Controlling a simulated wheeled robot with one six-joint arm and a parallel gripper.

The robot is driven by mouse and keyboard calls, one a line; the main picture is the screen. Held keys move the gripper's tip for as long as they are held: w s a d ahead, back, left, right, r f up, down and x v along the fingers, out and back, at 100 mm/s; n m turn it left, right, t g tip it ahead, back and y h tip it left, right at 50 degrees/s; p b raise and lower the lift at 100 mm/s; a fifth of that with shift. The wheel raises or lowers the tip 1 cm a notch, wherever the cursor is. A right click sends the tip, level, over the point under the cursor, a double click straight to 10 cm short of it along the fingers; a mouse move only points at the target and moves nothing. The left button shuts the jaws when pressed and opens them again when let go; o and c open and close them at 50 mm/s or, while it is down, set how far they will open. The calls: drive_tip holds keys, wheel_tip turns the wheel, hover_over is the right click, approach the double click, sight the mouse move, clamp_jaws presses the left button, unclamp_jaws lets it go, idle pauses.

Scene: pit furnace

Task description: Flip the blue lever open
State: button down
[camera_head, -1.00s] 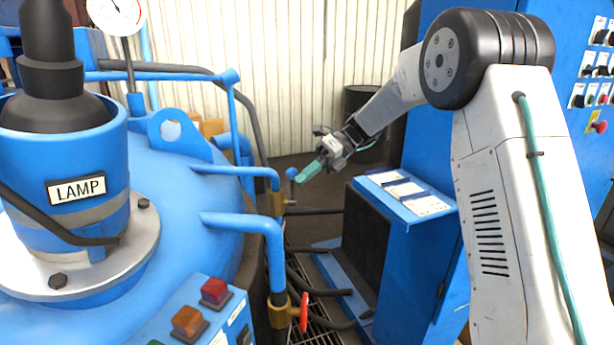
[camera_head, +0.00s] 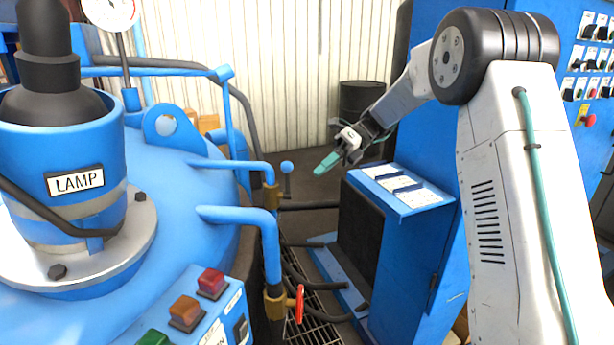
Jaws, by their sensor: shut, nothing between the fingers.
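My gripper (camera_head: 318,170), with teal fingertips, is shut and empty. It is a little to the right of the lever, with a gap between them in the picture. The fingers point down and to the left, towards the lever.
A red-handled valve (camera_head: 300,304) sits on the lower blue pipe (camera_head: 270,235). A blue cabinet with a sloped panel (camera_head: 415,205) stands to the right, below my arm. A black drum (camera_head: 362,103) is behind. Dark hoses cross the floor grating.

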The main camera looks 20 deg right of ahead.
drive_tip(key=d, duration=0.1)
drive_tip(key=w+d, duration=0.1)
drive_tip(key=d+r, duration=0.1)
drive_tip(key=shift+w+d, duration=0.2)
drive_tip(key=shift+d, duration=0.05)
idle(0.4)
drive_tip(key=s+f+n+h, duration=0.35)
drive_tip(key=s+n, duration=0.25)
drive_tip(key=n, duration=0.2)
drive_tip(key=s+r+n+t+h, duration=0.1)
drive_tip(key=s+n+h, duration=0.1)
drive_tip(key=s+n, duration=0.4)
drive_tip(key=s+r+n+t+h, duration=0.1)
drive_tip(key=s+n, duration=0.5)
drive_tip(key=s, duration=1.1)
drive_tip(key=s+r+n+t+h, duration=0.1)
drive_tip(key=s+n+h, duration=0.4)
drive_tip(key=s, duration=0.7)
drive_tip(key=shift+s+a+r+n+t, duration=0.25)
drive_tip(key=shift+r+n+t, duration=0.2)
drive_tip(key=shift+t, duration=0.45)
